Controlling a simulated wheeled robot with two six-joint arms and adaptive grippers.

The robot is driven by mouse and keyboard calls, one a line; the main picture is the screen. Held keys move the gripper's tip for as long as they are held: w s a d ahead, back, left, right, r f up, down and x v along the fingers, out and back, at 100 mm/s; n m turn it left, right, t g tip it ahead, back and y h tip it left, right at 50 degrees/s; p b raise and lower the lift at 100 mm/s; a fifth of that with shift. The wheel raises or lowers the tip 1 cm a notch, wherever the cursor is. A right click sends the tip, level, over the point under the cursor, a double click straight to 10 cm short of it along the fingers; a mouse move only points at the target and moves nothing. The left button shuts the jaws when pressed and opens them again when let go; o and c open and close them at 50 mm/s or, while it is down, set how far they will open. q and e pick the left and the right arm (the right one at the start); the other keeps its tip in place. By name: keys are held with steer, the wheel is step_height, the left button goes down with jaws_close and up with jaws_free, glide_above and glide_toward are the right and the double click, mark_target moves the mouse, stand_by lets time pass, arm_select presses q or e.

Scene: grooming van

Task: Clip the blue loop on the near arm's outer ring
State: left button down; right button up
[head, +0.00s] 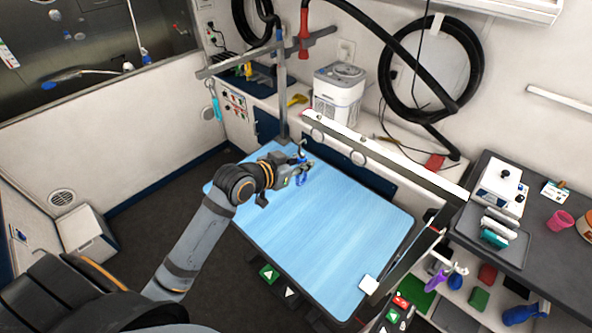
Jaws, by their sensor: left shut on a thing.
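The blue loop (299,181) is in my left gripper (307,167), which is shut on it above the far part of the blue table top. A small dark clip (302,148) seems to stick up above the fingers. Another ring (358,158) hangs further along the bar. My right gripper is not in view.
The blue table top (330,235) is mostly bare, with a small white block (369,285) at its near right corner. A grey post (281,95) carries the far arm (240,62). A shelf unit (540,270) stands right; a white appliance (338,92) stands behind.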

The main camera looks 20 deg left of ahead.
arm_select(q)
steer(key=x, duration=0.1)
steer(key=b+x, duration=0.1)
steer(key=x, duration=0.1)
steer(key=b+x, duration=0.1)
steer(key=shift+w+d+r, duration=0.2)
steer(key=shift+w+d, duration=0.05)
steer(key=shift+w, duration=0.25)
steer(key=c, duration=1.2)
jaws_free()
steer(key=shift+o, duration=0.2)
